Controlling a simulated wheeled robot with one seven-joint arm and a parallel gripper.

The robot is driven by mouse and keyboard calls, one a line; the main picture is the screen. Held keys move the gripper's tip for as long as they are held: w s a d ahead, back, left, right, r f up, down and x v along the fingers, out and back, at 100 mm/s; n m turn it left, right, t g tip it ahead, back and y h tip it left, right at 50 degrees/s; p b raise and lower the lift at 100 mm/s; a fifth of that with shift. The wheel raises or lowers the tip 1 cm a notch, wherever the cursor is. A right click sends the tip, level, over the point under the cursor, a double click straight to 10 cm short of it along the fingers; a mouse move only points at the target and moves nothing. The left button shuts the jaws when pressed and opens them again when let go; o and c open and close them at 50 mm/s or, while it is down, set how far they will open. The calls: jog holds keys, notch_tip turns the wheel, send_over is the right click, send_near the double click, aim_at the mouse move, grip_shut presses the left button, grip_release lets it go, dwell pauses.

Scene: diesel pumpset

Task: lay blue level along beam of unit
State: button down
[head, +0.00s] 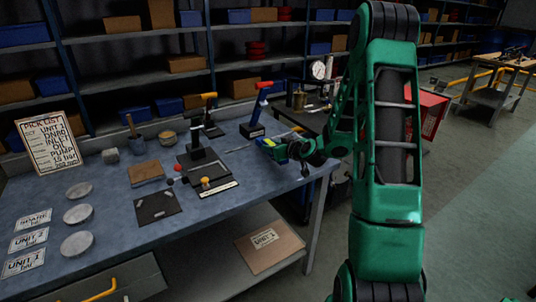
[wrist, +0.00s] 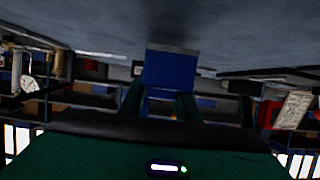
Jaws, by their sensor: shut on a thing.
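My gripper (head: 283,150) is over the right end of the blue-grey bench, at the end of my green arm. In the wrist view it is shut on a blue block-shaped thing, which I take to be the blue level (wrist: 170,69), seen end-on between the two fingers. In the head view the held level is small and mostly hidden by the gripper; I cannot tell whether it touches the bench. A unit with a round white gauge (head: 318,70) and a brass cylinder (head: 299,100) stands behind the bench's right end. I cannot make out its beam clearly.
The bench (head: 110,225) carries a blue post with a red top (head: 262,100), a black post with a yellow top (head: 196,140), dark mats, pale discs (head: 77,213) and a pick list board (head: 48,147). A red cabinet (head: 432,115) stands right of my arm.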

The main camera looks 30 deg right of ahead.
jog(key=shift+f, duration=1)
jog(key=c, duration=1.3)
grip_release()
jog(key=shift+f, duration=0.1)
jog(key=shift+c, duration=0.2)
